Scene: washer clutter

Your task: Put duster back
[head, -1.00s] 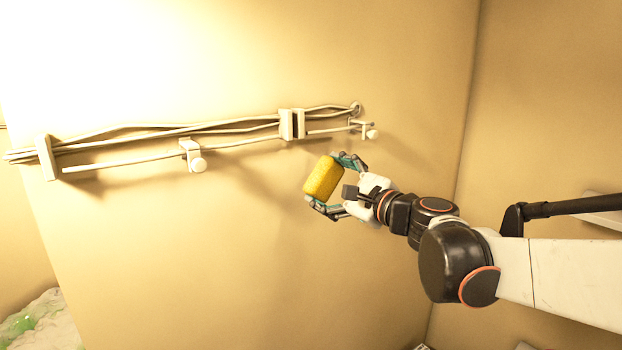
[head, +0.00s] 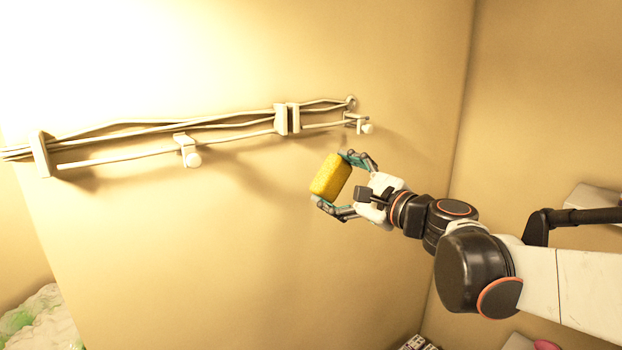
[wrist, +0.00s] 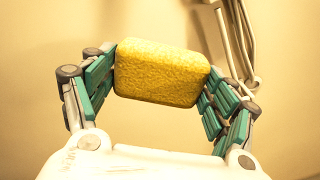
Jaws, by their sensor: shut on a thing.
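A yellow, sponge-like block (head: 331,177), which looks like the duster, is held in my gripper (head: 343,183). In the wrist view the same yellow block (wrist: 161,72) sits between the green-padded fingers of my gripper (wrist: 160,80), one finger on each side. My gripper is shut on it. In the head view it is held up in front of the wall, below the right end of the pipes and apart from them.
White pipes (head: 235,123) with brackets and knobs run along the wall (head: 230,250), up and left of my gripper. A wall corner is to the right. A pale green-and-white patterned thing (head: 45,318) is at lower left. Small items (head: 418,343) show at the bottom right.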

